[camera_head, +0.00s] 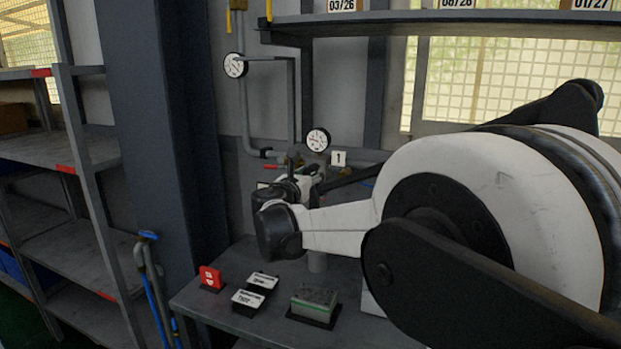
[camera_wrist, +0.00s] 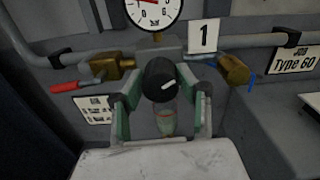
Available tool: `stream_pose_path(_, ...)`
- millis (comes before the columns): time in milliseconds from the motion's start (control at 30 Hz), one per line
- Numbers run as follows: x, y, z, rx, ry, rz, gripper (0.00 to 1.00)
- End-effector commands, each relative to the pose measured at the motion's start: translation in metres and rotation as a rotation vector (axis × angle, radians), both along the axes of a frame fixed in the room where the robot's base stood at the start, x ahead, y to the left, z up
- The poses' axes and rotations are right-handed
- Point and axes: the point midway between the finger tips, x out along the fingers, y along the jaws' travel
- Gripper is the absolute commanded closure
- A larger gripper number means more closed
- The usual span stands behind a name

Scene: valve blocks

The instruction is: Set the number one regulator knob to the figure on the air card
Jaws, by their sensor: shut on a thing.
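The number one regulator knob (camera_wrist: 158,76) is black and round, with a white mark pointing right and slightly up in the wrist view. My gripper (camera_wrist: 162,98) has one green-and-grey finger on each side of the knob and is shut on it. A clear bowl shows below the knob. A white tag "1" (camera_wrist: 204,36) is beside it, and also shows in the head view (camera_head: 338,158). A round gauge (camera_wrist: 152,10) with a red needle is above; the head view shows it too (camera_head: 317,139). A white card (camera_wrist: 95,108) hangs at left, its print unreadable. My arm hides the knob in the head view.
Brass valves flank the knob, the left one with a red lever (camera_wrist: 76,87). A "JOB Type 60" sign (camera_wrist: 295,61) is at right. The bench holds a red block (camera_head: 211,278), labelled black blocks (camera_head: 248,299) and a grey-green block (camera_head: 315,300). A second gauge (camera_head: 234,65) is at upper left.

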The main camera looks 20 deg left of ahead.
Motion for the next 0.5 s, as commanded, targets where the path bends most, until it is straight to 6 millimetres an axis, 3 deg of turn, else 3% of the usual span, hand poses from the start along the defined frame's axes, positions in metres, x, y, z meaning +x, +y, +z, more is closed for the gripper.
stream_pose_path(500,-0.0002,-0.0012,-0.0024,0.488,-0.015,0.000,0.93)
